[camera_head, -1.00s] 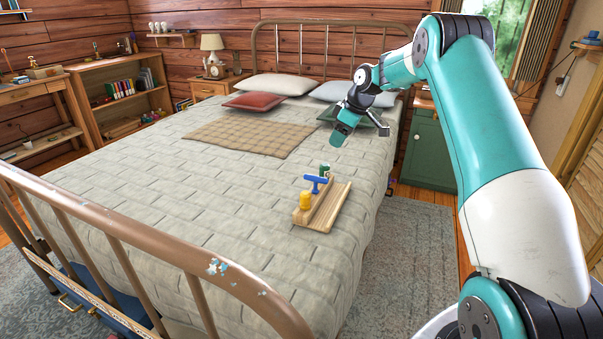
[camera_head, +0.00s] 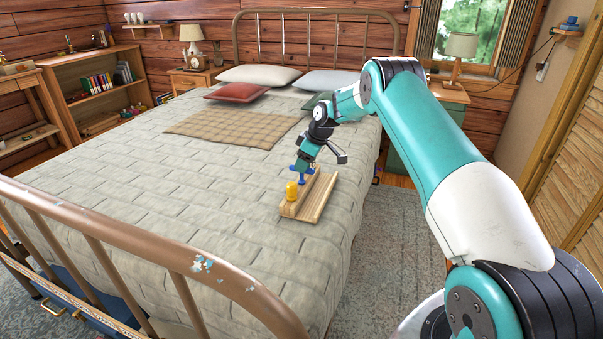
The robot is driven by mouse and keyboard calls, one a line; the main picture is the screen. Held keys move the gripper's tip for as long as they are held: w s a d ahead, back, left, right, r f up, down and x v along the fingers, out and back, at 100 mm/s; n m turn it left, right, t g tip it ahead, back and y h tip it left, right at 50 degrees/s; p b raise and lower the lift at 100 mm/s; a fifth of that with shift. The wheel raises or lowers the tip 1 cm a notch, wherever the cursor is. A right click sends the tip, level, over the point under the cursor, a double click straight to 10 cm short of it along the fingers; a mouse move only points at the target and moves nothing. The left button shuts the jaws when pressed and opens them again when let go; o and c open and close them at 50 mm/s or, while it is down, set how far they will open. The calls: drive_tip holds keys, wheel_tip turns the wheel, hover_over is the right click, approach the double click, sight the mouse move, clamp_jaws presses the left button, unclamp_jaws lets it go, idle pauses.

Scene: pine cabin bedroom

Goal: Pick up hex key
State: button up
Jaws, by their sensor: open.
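A blue T-shaped handle (camera_head: 303,171), which looks like the hex key, stands upright at a wooden holder (camera_head: 317,200) on the bed. A yellow piece (camera_head: 291,190) stands in front of it at the holder's left side. My gripper (camera_head: 323,163) is open, with its jaws spread just above the holder's far end. One jaw overlaps the blue handle in the picture; I cannot tell whether they touch. The green piece behind the blue handle is hidden by my gripper.
The holder rests on the quilted bed (camera_head: 160,185), near its right edge. The bed's metal footboard (camera_head: 170,255) runs across the front. A checked blanket (camera_head: 230,128) and several pillows lie farther back. The quilt left of the holder is clear.

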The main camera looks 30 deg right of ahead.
drive_tip(key=shift+x, duration=1.45)
drive_tip(key=shift+d, duration=0.15)
drive_tip(key=c, duration=1)
drive_tip(key=shift+o, duration=0.2)
wheel_tip(320, 180, up, 20)
drive_tip(key=p, duration=0.2)
